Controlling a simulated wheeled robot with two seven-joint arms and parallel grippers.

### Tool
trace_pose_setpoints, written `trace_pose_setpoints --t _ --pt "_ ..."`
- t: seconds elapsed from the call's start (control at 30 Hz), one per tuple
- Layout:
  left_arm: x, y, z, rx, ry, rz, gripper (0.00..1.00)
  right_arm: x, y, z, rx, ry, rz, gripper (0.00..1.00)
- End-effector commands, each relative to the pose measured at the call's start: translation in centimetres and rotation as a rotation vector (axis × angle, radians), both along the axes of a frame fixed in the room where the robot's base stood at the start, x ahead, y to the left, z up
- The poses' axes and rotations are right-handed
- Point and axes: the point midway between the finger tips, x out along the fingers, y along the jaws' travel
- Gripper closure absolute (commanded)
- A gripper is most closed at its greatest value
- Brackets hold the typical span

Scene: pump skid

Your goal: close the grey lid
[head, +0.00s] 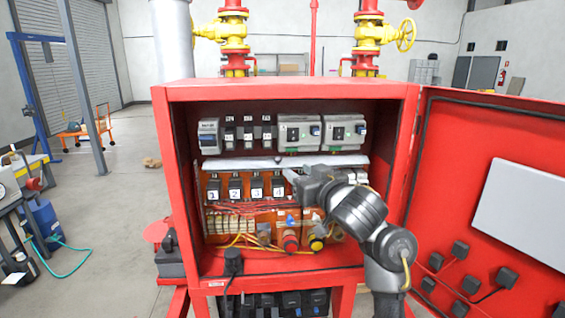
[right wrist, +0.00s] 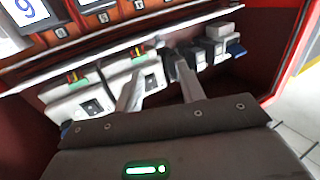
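The grey lid (head: 240,162) is a long pale flap across the middle of the open red cabinet, between the upper row of devices and the numbered black units. It appears to stick outward, but its exact angle is hard to tell. In the right wrist view it is a thin pale strip (right wrist: 72,58) running diagonally beyond the fingers. My right gripper (head: 290,176) is just below the lid's middle in the head view. In the right wrist view its two fingers (right wrist: 160,75) are apart with nothing held between them. Contact with the lid cannot be made out. My left gripper is out of view.
The red cabinet door (head: 455,200) stands open at the right, near my right arm. White and grey devices (head: 300,132) line the cabinet's upper row. Numbered black units (head: 235,187), red wires and coloured knobs (head: 290,240) fill the lower part.

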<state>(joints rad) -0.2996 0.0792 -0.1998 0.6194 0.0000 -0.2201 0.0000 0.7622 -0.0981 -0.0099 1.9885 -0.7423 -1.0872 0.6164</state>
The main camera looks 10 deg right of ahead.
Motion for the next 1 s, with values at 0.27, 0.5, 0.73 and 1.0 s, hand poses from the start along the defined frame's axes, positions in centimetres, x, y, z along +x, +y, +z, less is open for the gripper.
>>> trace_pose_setpoints --t 0.27,0.5,0.73,1.0 --pt "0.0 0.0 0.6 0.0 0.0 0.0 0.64 4.7 1.9 0.2 -0.002 0.005 0.0 0.61" --pt "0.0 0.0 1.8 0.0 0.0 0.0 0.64 7.7 3.2 0.1 -0.001 0.003 -0.001 0.61" --pt "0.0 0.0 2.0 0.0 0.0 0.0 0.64 8.6 3.5 -0.1 -0.003 0.002 -0.002 0.61" --pt "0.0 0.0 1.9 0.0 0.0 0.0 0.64 8.6 3.5 -0.2 -0.002 0.001 -0.003 0.7"
